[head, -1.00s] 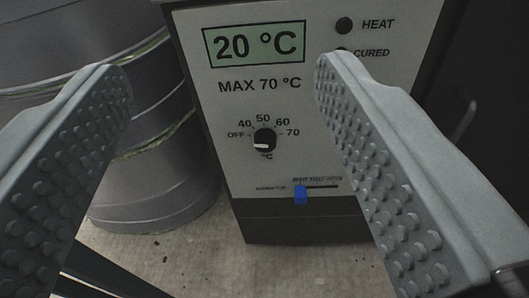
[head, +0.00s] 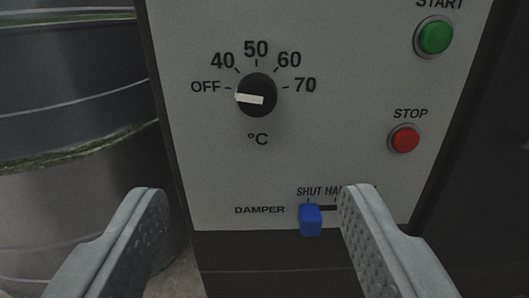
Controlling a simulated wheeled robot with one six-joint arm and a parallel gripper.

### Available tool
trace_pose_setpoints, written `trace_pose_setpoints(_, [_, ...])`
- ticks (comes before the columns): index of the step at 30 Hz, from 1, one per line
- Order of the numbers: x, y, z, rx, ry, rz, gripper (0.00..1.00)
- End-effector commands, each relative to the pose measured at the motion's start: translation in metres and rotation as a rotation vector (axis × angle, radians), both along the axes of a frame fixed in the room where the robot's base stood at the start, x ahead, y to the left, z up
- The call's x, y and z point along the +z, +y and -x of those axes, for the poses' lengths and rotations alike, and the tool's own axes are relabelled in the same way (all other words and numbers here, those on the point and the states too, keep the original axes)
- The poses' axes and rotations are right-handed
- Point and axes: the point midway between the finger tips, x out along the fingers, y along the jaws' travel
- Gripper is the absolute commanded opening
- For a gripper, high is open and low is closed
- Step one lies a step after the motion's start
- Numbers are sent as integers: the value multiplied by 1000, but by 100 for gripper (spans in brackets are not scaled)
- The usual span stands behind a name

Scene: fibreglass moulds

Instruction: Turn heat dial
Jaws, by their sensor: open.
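The heat dial (head: 257,95) is a round black knob with a white pointer on the light grey control panel (head: 330,150). Its pointer aims left, close to the OFF mark. Marks 40, 50, 60 and 70 run around its top, with °C below. My gripper (head: 250,205) is open and empty. Its two grey studded fingers stand wide apart, lower in the picture than the dial, one to each side of it. Neither finger covers the dial.
A blue damper slider (head: 311,219) sits at SHUT, close beside my right finger, which hides part of its scale. A green START button (head: 434,36) and a red STOP button (head: 404,139) are on the right. A dark drum (head: 75,130) stands left of the panel.

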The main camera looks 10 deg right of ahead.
Motion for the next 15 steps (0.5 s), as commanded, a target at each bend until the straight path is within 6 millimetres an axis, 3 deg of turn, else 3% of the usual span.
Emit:
trace_pose_setpoints(3, [-11,0,0,-4,0,7,60])
trace_pose_setpoints(8, [-13,-1,-6,-6,-2,8,60])
trace_pose_setpoints(15, [-13,-7,-40,-6,-2,7,60])
